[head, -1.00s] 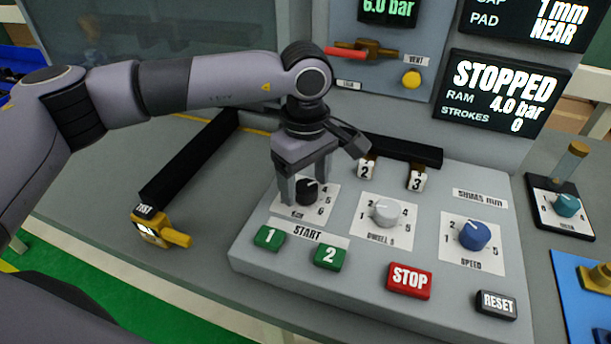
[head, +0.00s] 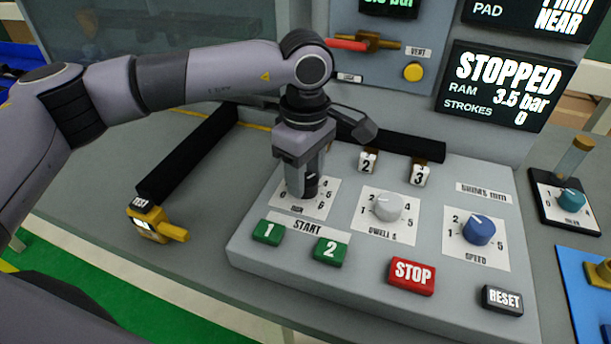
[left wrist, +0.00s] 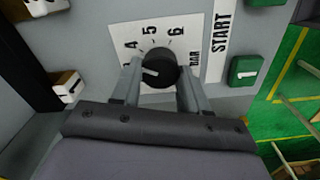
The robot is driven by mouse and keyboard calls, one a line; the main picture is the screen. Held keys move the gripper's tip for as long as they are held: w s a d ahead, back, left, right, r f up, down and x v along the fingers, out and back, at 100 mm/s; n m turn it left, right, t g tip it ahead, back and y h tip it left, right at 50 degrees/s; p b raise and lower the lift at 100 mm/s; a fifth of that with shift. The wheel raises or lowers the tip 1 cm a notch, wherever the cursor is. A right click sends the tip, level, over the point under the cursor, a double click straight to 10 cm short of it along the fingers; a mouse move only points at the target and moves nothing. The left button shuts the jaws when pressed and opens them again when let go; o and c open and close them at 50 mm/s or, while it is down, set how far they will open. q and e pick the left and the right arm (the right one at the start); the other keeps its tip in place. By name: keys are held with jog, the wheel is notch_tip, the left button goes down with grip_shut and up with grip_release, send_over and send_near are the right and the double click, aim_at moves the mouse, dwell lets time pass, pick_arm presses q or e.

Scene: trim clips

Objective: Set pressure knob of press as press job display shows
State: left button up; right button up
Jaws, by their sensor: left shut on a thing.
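The black pressure knob (head: 311,181) sits on a white scale plate marked up to 6 on the sloped panel; my fingers partly hide it. In the left wrist view the knob (left wrist: 160,68) has its white pointer towards the left, near the 3 to 4 side. My left gripper (head: 303,190) is shut on this knob, one finger on each side. The status display (head: 508,85) reads STOPPED, RAM 3.5 bar, STROKES 0. My right gripper is not in view.
A grey dwell knob (head: 388,207) and a blue speed knob (head: 478,230) stand to the right. Green START buttons (head: 330,250), a red STOP button (head: 412,276) and a RESET button (head: 502,299) line the front. A yellow device (head: 155,228) lies left of the panel.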

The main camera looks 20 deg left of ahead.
pick_arm(q)
jog(key=n+b, duration=0.1)
jog(key=n, duration=0.1)
jog(key=shift+f+n+b, duration=0.15)
jog(key=shift+n+b, duration=0.15)
jog(key=shift+n, duration=0.1)
jog(key=n+b, duration=0.1)
jog(key=n, duration=0.2)
jog(key=shift+n+b, duration=0.3)
jog(key=shift+b, duration=0.1)
jog(key=n+b, duration=0.1)
jog(key=n, duration=0.2)
jog(key=shift+n, duration=0.3)
jog(key=shift+n+b, duration=0.5)
jog(key=shift+n, duration=0.5)
jog(key=shift+r+n, duration=0.2)
jog(key=shift+n, duration=0.4)
jog(key=o, duration=1.1)
jog(key=shift+c, duration=0.2)
